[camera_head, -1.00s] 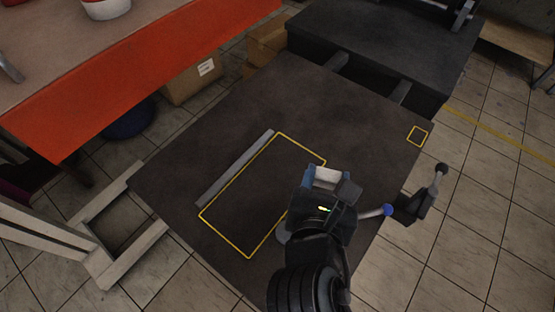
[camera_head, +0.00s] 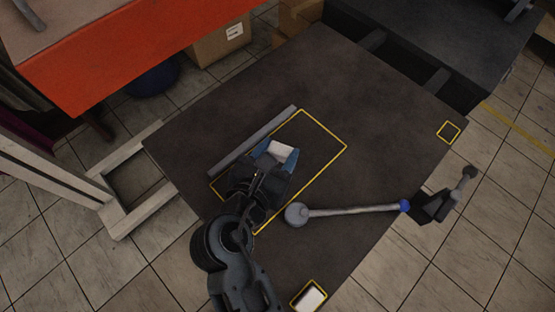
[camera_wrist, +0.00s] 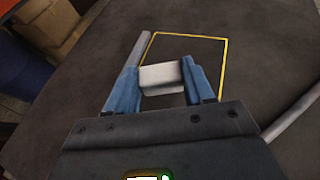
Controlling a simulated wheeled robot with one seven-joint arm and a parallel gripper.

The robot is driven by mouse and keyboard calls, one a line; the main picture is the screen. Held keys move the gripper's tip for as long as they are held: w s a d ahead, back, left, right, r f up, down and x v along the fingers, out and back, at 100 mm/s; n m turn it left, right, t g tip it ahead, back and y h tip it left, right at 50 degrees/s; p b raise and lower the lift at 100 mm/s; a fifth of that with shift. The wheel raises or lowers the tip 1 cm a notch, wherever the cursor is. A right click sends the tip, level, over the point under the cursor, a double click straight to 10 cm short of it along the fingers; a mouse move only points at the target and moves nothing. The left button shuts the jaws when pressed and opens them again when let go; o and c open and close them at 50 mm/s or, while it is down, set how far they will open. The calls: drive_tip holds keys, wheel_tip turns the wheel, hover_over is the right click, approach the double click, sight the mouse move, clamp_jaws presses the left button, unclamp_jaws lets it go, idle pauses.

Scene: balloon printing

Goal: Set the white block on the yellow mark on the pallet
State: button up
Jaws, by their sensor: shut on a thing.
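My gripper (camera_head: 278,153) has blue fingers and is shut on a white block (camera_head: 281,148). The block also shows between the fingers in the wrist view (camera_wrist: 162,78). It is over the large yellow rectangle mark (camera_head: 325,126) on the dark pallet (camera_head: 370,130); how high it is above the surface is hard to tell. A small yellow square mark (camera_head: 448,132) at the pallet's right corner is empty. Another white block (camera_head: 312,297) sits within a small yellow square at the near edge. My gripper and arm hide part of the large rectangle.
A grey bar (camera_head: 252,142) lies along the rectangle's left side. A grey rod with a round end (camera_head: 297,214) reaches from the right over the pallet, close to the rectangle. An orange-edged table (camera_head: 130,60) stands at upper left. The pallet's far part is clear.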

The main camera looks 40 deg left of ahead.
drive_tip(key=shift+f, duration=1.95)
drive_tip(key=shift+f, duration=0.1)
drive_tip(key=o, duration=1)
